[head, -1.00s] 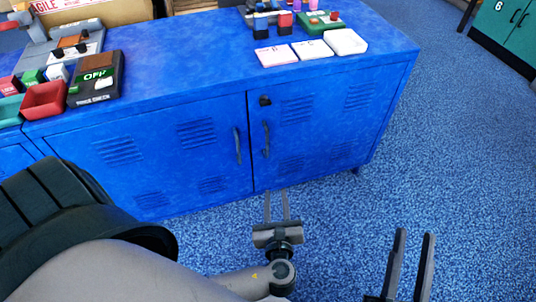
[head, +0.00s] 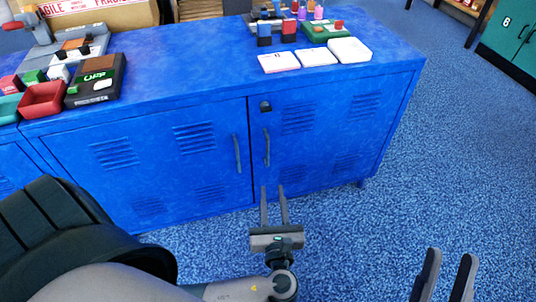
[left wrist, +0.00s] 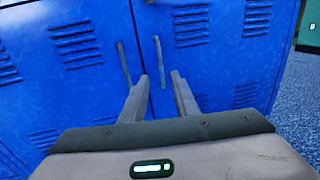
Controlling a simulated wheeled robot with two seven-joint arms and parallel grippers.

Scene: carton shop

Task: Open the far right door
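The far right door (head: 325,140) of the blue cabinet is shut. Its dark vertical handle (head: 267,147) is near its left edge, below a dark lock (head: 265,106); the handle also shows in the left wrist view (left wrist: 159,60). The door to its left (head: 160,165) is shut too, with its own handle (head: 237,154). My left gripper (head: 273,190) is open and empty, in front of the right door and lower than its handle in the head view. In the left wrist view its fingertips (left wrist: 160,77) point at the doors, apart from the handle. My right gripper (head: 450,258) is open and empty over the floor.
The cabinet top (head: 200,82) holds white cards (head: 279,62), a red tray (head: 42,99), a dark device (head: 97,82) and other small items. A green cabinet (head: 505,35) stands at the far right. Blue carpet (head: 440,150) to the right is clear.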

